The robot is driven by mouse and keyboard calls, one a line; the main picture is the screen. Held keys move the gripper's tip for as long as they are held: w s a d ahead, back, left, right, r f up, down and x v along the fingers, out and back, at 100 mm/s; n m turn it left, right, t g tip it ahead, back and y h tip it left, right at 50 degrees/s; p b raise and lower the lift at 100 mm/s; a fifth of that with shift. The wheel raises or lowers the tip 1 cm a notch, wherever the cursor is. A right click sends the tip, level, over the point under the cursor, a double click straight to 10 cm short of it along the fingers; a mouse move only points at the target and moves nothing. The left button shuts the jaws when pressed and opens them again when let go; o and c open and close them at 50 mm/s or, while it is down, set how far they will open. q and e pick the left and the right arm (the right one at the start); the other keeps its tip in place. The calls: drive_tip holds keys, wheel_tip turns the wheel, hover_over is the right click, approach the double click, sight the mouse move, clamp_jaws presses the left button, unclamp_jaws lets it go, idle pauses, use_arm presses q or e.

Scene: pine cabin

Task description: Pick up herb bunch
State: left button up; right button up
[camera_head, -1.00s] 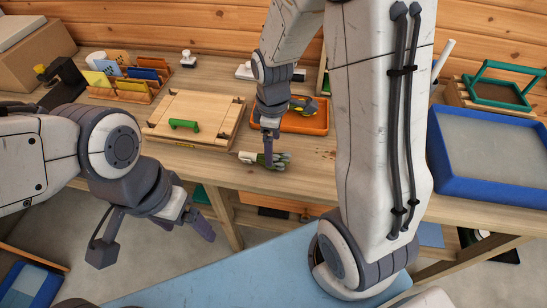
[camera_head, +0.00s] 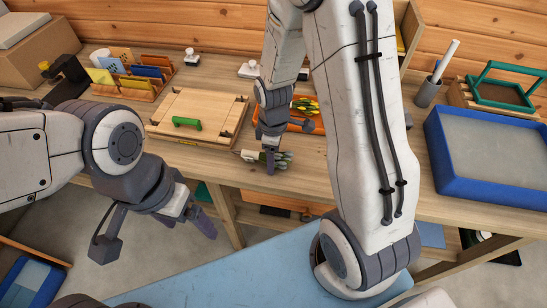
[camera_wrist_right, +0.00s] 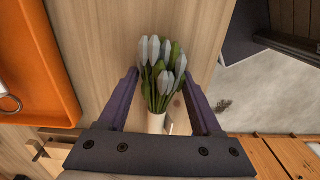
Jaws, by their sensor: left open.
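The herb bunch (camera_head: 279,160) lies on the wooden bench near its front edge. In the right wrist view the bunch (camera_wrist_right: 163,75) has green leaves, pale blue-grey tips and a white wrapped stem end. My right gripper (camera_head: 270,165) is low over it, pointing down. In the wrist view my right gripper's fingers (camera_wrist_right: 160,82) are apart, one on each side of the bunch, with gaps beside the stem. The bunch rests on the wood. My left gripper (camera_head: 188,222) is open and empty in front of the bench, away from the bunch.
An orange tray (camera_head: 304,125) stands just behind the bunch. A wooden press board (camera_head: 205,108) with a green handle lies to the left. A blue-rimmed tray (camera_head: 445,172) is at the right. My right arm hides part of the bench. The bench edge is close.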

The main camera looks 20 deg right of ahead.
drive_tip(key=shift+r, duration=0.45)
drive_tip(key=r, duration=0.2)
drive_tip(key=d+r, duration=0.1)
drive_tip(key=shift+s+r, duration=0.15)
drive_tip(key=shift+r, duration=0.25)
drive_tip(key=s+d+r, duration=0.5)
drive_tip(key=d+r, duration=0.1)
drive_tip(key=d, duration=0.3)
drive_tip(key=shift+s+d+r, duration=0.15)
drive_tip(key=shift+r, duration=0.05)
